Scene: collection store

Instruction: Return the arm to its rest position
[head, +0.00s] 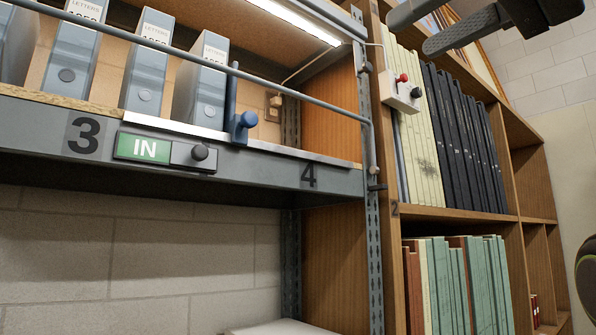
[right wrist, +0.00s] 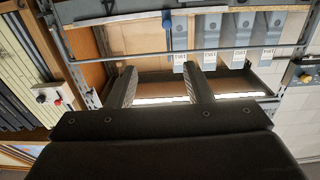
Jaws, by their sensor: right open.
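My right gripper (head: 411,36) is at the top right of the head view, in front of the upper part of the bookshelf. Its two grey fingers are spread apart with nothing between them. In the right wrist view the gripper (right wrist: 159,72) also shows open and empty, with the shelf bay and its lit strip beyond the fingers. I see no contact between the fingers and the shelving. The rest of the right arm is mostly out of the picture. My left gripper is in neither view.
Grey letter boxes (head: 146,62) stand behind a rail. A switch box (head: 400,92) sits on the bookshelf upright. Volumes (head: 462,135) fill the bookshelf (head: 455,213).

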